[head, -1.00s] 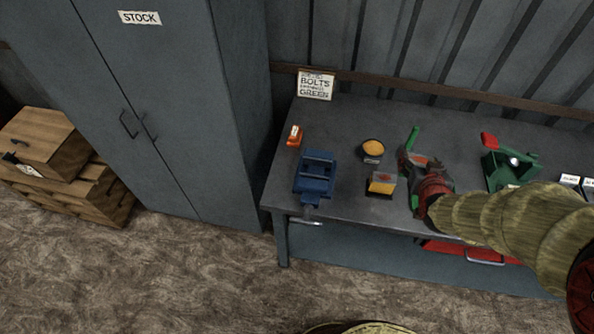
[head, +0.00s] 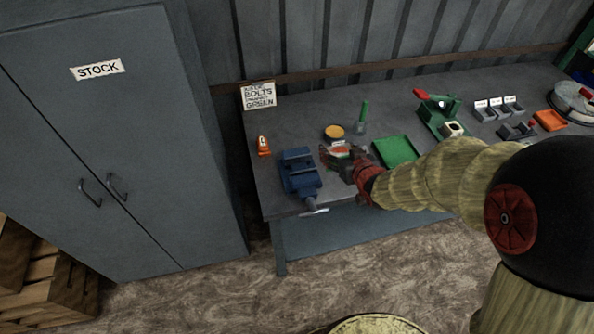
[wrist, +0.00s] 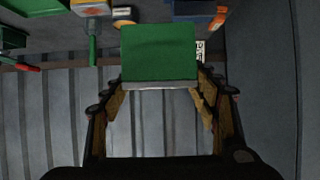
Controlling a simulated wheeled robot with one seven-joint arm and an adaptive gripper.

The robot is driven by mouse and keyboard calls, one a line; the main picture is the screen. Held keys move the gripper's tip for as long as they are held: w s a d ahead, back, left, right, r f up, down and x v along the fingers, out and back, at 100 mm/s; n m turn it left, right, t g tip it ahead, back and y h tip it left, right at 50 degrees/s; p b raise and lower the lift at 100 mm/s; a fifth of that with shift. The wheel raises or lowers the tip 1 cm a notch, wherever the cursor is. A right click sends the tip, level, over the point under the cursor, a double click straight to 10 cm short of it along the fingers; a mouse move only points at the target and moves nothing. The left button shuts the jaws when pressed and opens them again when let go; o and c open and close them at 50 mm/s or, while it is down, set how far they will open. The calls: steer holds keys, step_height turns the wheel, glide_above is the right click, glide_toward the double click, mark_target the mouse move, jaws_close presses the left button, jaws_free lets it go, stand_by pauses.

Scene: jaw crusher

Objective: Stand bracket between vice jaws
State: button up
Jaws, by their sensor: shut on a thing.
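The blue vice (head: 298,172) stands at the bench's left front, its handle toward the front edge. The gap between its jaws is too small to judge. My gripper (head: 341,155) is just right of the vice, apart from it. In the wrist view my gripper (wrist: 160,92) is shut on a green plate-like piece with a grey edge, which I take to be the bracket (wrist: 160,52). It hides part of the view beyond. In the head view the bracket is small and mostly hidden by the fingers.
The bench (head: 278,203) also holds an orange bottle (head: 263,147), a round orange-topped tin (head: 334,132), a green-handled tool (head: 363,113), a green tray (head: 396,151) and a green machine with a red lever (head: 437,110). A stock cabinet (head: 110,140) stands left.

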steer(key=shift+w+a+f+b, duration=0.4)
steer(key=shift+w+a+f, duration=0.95)
steer(key=shift+a+f, duration=0.4)
steer(key=shift+w+a+f+b, duration=0.35)
steer(key=shift+w+a+f, duration=1.15)
steer(key=shift+a, duration=0.5)
steer(key=shift+w+a+f+b, duration=0.4)
steer(key=shift+w+a+f, duration=0.8)
steer(key=shift+a+f, duration=0.6)
steer(key=shift+f, duration=1.35)
steer(key=shift+f+b, duration=0.15)
steer(key=shift+b, duration=0.2)
steer(key=o, duration=1.8)
steer(key=shift+f, duration=0.1)
steer(key=shift+c, duration=0.2)
